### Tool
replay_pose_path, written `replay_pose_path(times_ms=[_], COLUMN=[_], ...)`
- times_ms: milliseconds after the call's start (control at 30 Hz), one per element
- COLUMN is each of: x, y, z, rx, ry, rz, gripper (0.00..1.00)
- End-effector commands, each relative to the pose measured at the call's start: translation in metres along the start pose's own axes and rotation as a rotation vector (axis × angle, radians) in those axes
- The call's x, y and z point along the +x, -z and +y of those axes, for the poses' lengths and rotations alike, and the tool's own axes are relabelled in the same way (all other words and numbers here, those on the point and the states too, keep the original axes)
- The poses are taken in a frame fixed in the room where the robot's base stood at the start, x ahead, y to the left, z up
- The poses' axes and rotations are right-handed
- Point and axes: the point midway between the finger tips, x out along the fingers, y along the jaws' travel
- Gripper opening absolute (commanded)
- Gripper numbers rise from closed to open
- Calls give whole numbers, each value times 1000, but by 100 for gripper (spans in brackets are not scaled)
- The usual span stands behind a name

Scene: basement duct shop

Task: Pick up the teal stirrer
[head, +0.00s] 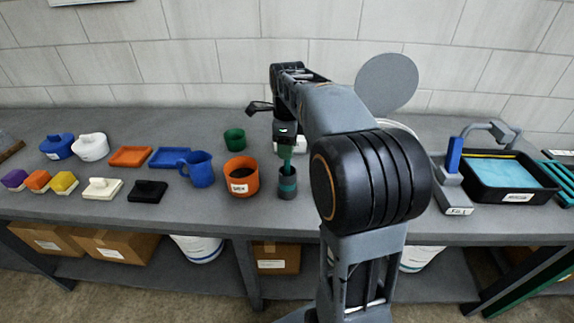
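The teal stirrer (287,157) shows as an upright green-teal piece between my gripper and a small dark grey cup with a teal band (288,186). Its lower end appears to be at or inside the cup's mouth. My gripper (286,141) is directly above the cup, at the top of the stirrer. The fingertips are small and dark here, and the arm covers part of the view, so I cannot tell whether they are closed on the stirrer.
An orange pot (241,178) stands close left of the cup, with a green cup (234,139) behind and a blue mug (201,169) further left. Trays and blocks fill the left bench. A black tray with blue contents (518,190) is at right. Bench front near the cup is clear.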

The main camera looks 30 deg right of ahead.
Motion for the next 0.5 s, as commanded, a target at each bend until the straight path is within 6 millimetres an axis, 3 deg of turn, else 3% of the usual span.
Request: replay_pose_path(times_ms=[433, 500], x=[0, 0], y=[0, 0], z=[0, 0], rx=[0, 0], ry=[0, 0], rz=[0, 0], gripper=[3, 1])
